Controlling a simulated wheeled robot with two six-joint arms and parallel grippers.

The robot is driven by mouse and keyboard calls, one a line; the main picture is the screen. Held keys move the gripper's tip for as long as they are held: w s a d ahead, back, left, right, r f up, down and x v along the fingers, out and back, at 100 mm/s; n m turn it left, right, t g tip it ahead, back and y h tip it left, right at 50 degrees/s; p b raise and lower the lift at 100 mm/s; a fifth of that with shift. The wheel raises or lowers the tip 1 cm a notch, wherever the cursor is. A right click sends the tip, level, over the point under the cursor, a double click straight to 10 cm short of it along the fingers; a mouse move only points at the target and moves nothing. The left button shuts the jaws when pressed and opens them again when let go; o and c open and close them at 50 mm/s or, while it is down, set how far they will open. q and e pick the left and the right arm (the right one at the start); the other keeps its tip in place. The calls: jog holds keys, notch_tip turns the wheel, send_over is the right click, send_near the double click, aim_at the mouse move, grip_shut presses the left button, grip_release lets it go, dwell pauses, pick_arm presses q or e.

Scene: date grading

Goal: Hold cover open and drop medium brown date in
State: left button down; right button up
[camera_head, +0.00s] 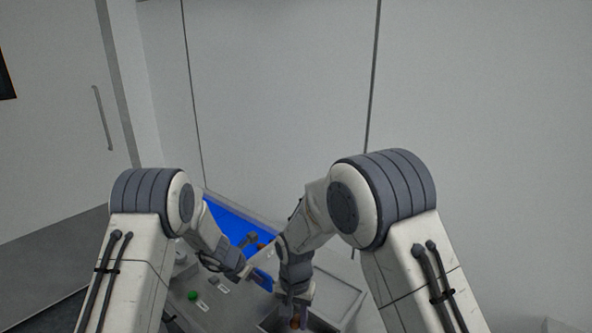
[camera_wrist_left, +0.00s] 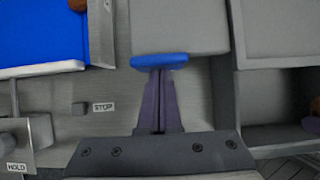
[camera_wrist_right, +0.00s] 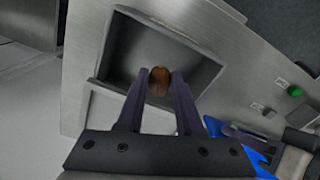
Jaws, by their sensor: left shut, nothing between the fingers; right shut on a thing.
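The medium brown date (camera_wrist_right: 159,75) is between the fingertips of my right gripper (camera_wrist_right: 159,84), which is shut on it above an open grey compartment (camera_wrist_right: 120,58). In the head view the date (camera_head: 295,322) shows low in the middle. My left gripper (camera_wrist_left: 160,128) is shut and empty. Its tips reach a blue tab (camera_wrist_left: 160,61) at the edge of a grey panel (camera_wrist_left: 180,25), which looks like the cover; I cannot tell whether they press on it. In the head view my left gripper (camera_head: 246,273) is just left of the right one.
A blue surface (camera_wrist_left: 40,35) with a brown item (camera_wrist_left: 77,4) lies left of the panel. STOP (camera_wrist_left: 103,107) and HOLD (camera_wrist_left: 17,167) labels mark the steel top. A green button (camera_wrist_right: 295,91) is on it. The two grippers are close together.

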jog(key=shift+f, duration=0.3)
jog(key=o, duration=1.5)
jog(key=shift+r, duration=4.05)
